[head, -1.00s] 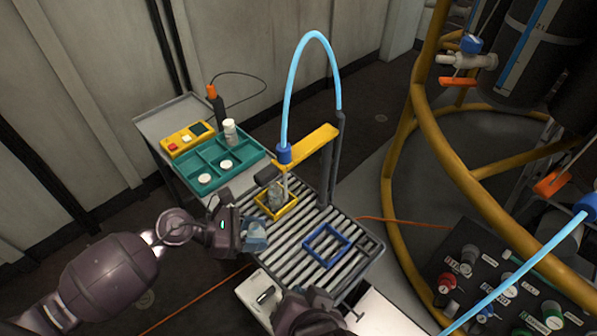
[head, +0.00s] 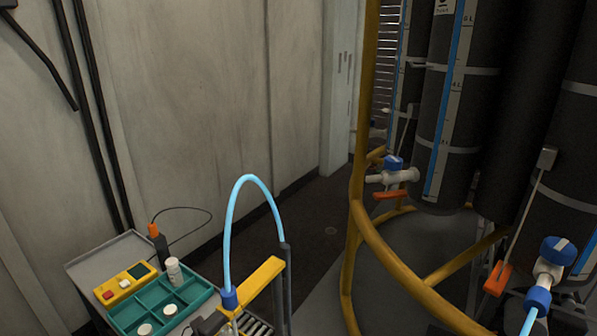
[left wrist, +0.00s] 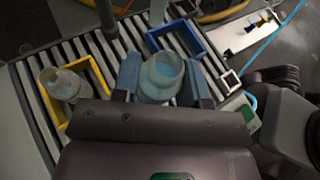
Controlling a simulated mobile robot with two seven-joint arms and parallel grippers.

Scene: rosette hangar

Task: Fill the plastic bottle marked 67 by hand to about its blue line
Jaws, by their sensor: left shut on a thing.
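My left gripper (left wrist: 160,88) is shut on a translucent, open-topped plastic bottle (left wrist: 161,74), seen from above between its blue fingers in the left wrist view. The inside looks bluish; no number or line can be read, and I cannot tell the fill level. A second clear bottle (left wrist: 62,84) stands in the yellow frame (left wrist: 97,73) to its left.
An empty blue frame (left wrist: 203,47) lies on the rollers (left wrist: 25,85) beyond the held bottle. Yellow rails (head: 358,205) surround dark tanks at right.

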